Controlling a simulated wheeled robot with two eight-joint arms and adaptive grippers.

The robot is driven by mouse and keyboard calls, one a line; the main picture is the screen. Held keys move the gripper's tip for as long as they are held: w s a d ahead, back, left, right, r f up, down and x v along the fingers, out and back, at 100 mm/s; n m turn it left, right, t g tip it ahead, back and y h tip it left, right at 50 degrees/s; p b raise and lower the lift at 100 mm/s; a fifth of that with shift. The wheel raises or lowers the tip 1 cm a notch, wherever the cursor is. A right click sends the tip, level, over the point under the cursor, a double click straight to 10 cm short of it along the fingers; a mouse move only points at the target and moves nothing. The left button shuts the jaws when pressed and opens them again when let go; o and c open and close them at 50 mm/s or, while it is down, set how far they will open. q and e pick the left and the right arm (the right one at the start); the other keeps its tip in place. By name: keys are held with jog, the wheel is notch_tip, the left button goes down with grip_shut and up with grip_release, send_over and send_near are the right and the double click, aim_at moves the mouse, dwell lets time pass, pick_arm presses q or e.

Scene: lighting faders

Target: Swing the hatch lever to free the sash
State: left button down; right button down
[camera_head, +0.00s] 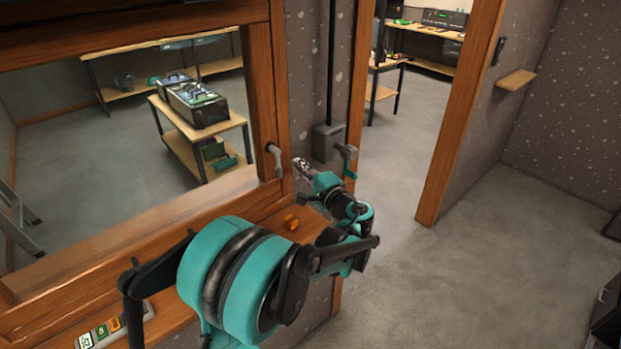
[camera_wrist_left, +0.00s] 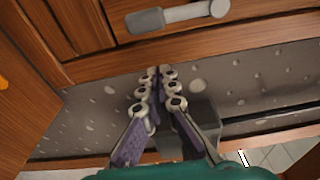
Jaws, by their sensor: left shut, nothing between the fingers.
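The hatch lever (camera_head: 275,160) is a small grey handle on the right side of the wooden window frame. It hangs roughly downward in the head view. It also shows in the left wrist view as a grey bar with a round end (camera_wrist_left: 180,17), lying across the wood near the top. The wooden sash (camera_head: 262,95) surrounds the opening. My left gripper (camera_head: 299,163) is just right of the lever, apart from it, in front of the speckled wall. Its fingers (camera_wrist_left: 157,80) are together and empty, pointing toward the lever. My right gripper is not in view.
A grey wall box (camera_head: 327,142) is behind my left gripper. A doorway and clear floor (camera_head: 430,270) lie to the right.

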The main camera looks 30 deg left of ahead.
aim_at(276, 162)
pick_arm(q)
jog(key=s, duration=0.3)
jog(key=shift+s+a, duration=0.4)
